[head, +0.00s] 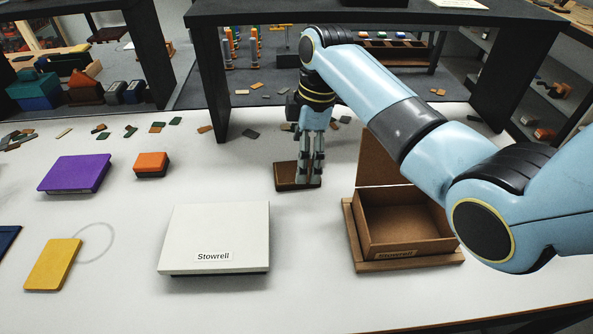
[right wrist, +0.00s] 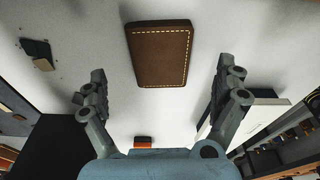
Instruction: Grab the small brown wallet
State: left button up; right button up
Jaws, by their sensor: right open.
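The small brown wallet (head: 286,178) lies flat on the white table in the middle of the head view. In the right wrist view the wallet (right wrist: 160,54) shows as a dark brown rectangle with pale stitching along its edges. My right gripper (head: 309,181) points down over the wallet and hides part of it in the head view. In the right wrist view my right gripper (right wrist: 161,78) is open, its two fingers wide apart on either side, with the wallet beyond the fingertips and nothing between them. My left gripper is not in view.
An open brown box (head: 402,222) stands right of the wallet, below my right arm. A white Stowrell box (head: 214,235) lies front left. A purple box (head: 75,173), an orange-black block (head: 151,164) and a yellow wallet (head: 53,265) lie further left. A dark press frame stands behind.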

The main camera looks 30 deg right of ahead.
aim_at(284, 172)
jog(key=f, duration=0.2)
jog(key=a+f, duration=0.1)
jog(key=shift+w+f, duration=0.2)
jog(key=shift+f, duration=0.15)
jog(key=c, duration=1.3)
jog(key=shift+r, duration=0.1)
